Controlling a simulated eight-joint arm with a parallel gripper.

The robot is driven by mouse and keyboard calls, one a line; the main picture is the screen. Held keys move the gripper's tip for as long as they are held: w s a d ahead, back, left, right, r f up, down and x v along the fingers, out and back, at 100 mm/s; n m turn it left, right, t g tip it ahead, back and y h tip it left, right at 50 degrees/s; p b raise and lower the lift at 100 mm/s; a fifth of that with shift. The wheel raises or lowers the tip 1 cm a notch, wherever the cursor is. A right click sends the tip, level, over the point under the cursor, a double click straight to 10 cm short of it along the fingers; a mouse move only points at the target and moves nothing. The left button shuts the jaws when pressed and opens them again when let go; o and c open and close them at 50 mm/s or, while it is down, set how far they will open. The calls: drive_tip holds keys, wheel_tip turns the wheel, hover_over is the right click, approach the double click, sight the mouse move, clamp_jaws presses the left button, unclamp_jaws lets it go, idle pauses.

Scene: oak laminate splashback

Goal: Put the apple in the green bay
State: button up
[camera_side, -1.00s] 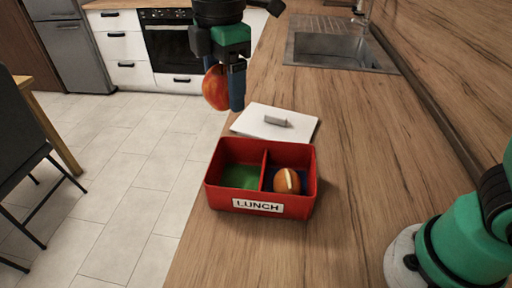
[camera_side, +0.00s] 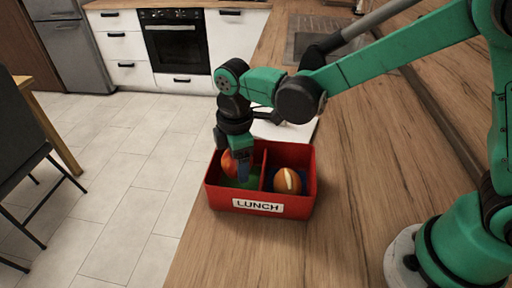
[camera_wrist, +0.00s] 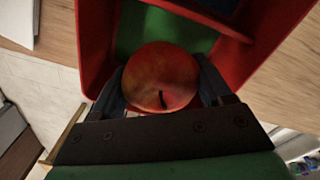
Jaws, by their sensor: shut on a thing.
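The apple (camera_side: 229,163), red and orange, is between the fingers of my gripper (camera_side: 239,172), which is shut on it. In the side view it is inside the left, green-floored bay (camera_side: 244,184) of the red lunch box (camera_side: 211,189). The wrist view shows the apple (camera_wrist: 160,78) between both fingers, with green floor (camera_wrist: 165,33) beyond it. Whether the apple touches the floor, I cannot tell. A divider separates this bay from the right one, where an orange-brown round item (camera_side: 287,181) with a pale stripe lies.
The box stands on the wooden counter, near its left edge. A sink (camera_side: 308,45) is at the back. The counter (camera_side: 370,190) right of the box is clear.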

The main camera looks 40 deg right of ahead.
drive_tip(key=shift+f, duration=1.8)
drive_tip(key=shift+f, duration=0.15)
drive_tip(key=o, duration=1.3)
